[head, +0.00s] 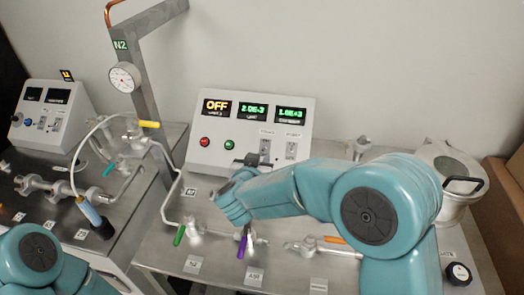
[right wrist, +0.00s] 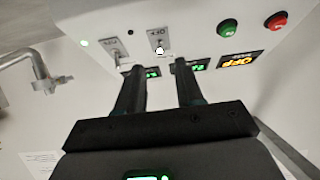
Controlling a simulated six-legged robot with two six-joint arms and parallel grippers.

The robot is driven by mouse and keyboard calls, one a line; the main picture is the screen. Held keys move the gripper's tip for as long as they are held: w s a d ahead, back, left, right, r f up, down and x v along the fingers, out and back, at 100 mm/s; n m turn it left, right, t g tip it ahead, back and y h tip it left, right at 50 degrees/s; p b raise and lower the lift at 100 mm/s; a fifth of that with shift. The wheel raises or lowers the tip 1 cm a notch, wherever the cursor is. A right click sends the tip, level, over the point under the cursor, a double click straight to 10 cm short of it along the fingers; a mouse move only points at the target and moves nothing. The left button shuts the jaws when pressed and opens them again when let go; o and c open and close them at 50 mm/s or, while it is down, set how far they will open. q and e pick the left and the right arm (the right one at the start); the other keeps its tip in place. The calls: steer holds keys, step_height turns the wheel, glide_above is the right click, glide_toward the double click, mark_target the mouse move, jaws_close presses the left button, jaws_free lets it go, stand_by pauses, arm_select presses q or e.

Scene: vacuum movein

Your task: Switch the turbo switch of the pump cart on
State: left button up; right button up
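The pump cart's control panel (head: 240,130) has two toggle switches at its lower right, a left one (head: 265,147) and a right one (head: 291,149). Their labels are too small to tell which is turbo. My right gripper (head: 252,160) is just in front of the panel, near the left switch. In the right wrist view, seen upside down, my right gripper (right wrist: 158,80) is open, fingers apart and empty. The left switch (right wrist: 159,48) appears between the fingertips, and the right switch (right wrist: 116,52) is beside them. Contact cannot be told. My left gripper is out of view.
The panel has a red button (head: 205,141), a green button (head: 229,145) and a display reading OFF (head: 216,106). Green- and purple-handled valves (head: 242,245) stand on the cart top. A gauge post (head: 140,75) and a second cart's panel (head: 45,115) are left.

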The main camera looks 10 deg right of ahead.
mark_target(264, 149)
steer(key=x, duration=0.6)
steer(key=shift+w+f+p, duration=0.1)
steer(key=shift+p, duration=0.2)
jaws_close()
